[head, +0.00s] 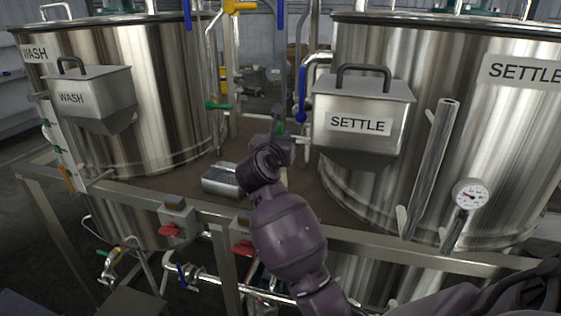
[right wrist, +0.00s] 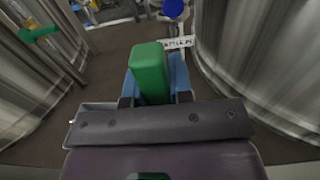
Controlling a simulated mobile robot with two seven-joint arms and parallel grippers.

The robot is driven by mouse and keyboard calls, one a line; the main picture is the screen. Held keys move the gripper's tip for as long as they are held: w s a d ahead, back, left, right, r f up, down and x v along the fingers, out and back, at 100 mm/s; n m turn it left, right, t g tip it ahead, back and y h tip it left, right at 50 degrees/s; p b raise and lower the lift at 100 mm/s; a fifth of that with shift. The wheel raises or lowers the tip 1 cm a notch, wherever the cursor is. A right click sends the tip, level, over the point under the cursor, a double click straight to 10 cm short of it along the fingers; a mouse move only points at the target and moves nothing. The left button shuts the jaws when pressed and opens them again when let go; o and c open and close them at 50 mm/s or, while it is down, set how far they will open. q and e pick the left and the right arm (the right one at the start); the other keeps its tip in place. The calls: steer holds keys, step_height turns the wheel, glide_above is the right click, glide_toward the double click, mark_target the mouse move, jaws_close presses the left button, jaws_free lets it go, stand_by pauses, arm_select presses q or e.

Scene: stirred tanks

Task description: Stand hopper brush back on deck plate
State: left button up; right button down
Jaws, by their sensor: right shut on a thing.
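My right gripper (head: 280,130) reaches over the brown deck plate (head: 165,182) between the two tanks. In the right wrist view my right gripper (right wrist: 155,88) is shut on a green block-shaped handle, which I take to be the hopper brush (right wrist: 150,70). The handle stands up between the fingers. Its lower part and any bristles are hidden, so I cannot tell whether it touches the deck plate. In the head view only a small bit of green shows by the fingertips. My left gripper is not in view.
The WASH tank (head: 165,100) stands left and the SETTLE tank (head: 450,130) right, with hoppers (head: 95,98) and (head: 362,95) on their fronts. A metal scoop-like container (head: 222,181) lies left of my right wrist. Pipes and a blue-handled valve (head: 301,100) rise behind the gripper.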

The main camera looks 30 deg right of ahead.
steer(key=shift+f, duration=3.05)
steer(key=shift+f+b, duration=0.1)
steer(key=shift+b, duration=0.2)
steer(key=c, duration=1)
jaws_free()
